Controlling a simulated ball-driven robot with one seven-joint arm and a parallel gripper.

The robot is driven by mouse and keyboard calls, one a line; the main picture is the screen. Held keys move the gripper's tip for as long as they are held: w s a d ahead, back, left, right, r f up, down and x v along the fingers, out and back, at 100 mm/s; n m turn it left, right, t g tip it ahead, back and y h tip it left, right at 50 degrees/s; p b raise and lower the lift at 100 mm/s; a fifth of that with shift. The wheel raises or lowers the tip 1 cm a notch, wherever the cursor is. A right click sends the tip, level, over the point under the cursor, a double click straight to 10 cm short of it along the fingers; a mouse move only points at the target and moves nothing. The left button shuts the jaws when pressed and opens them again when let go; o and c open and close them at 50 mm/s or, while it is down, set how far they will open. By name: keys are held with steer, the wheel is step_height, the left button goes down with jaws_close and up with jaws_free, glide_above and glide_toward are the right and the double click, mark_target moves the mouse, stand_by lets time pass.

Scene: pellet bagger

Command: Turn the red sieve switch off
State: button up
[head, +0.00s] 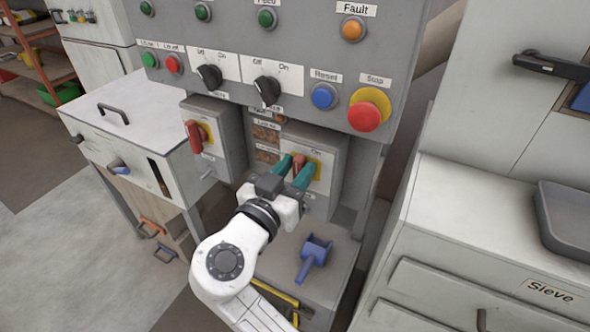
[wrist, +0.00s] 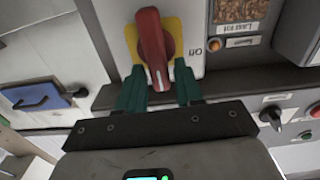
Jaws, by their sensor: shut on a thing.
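A red rotary switch handle (head: 299,164) on a yellow plate sits on the right grey switch box (head: 325,180) below the control panel. It shows large in the wrist view (wrist: 151,35), close to upright in that picture, with a white mark near its lower end.
A second red switch (head: 194,136) is on the left box. Above are black knobs (head: 267,90), a blue reset button (head: 323,96) and a red stop button (head: 365,116). A blue scoop (head: 313,258) lies below right. A cabinet labelled "Sieve" (head: 551,290) stands right.

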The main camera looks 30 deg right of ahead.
steer(key=shift+w+a+f+n+p, duration=0.3)
steer(key=shift+n+p, duration=0.9)
steer(key=shift+n, duration=1.7)
steer(key=shift+w+a+f+n+p, duration=0.1)
steer(key=shift+w+f+n+p, duration=0.3)
steer(key=shift+n+p, duration=1.65)
steer(key=shift+w+a+f+n+p, duration=0.2)
steer(key=shift+f+n+p, duration=0.25)
steer(key=shift+n, duration=3.3)
steer(key=shift+f, duration=0.15)
steer(key=o, duration=0.8)
steer(key=shift+a, duration=0.1)
steer(key=b+v, duration=0.2)
steer(key=v, duration=0.8)
steer(key=shift+s+a, duration=0.25)
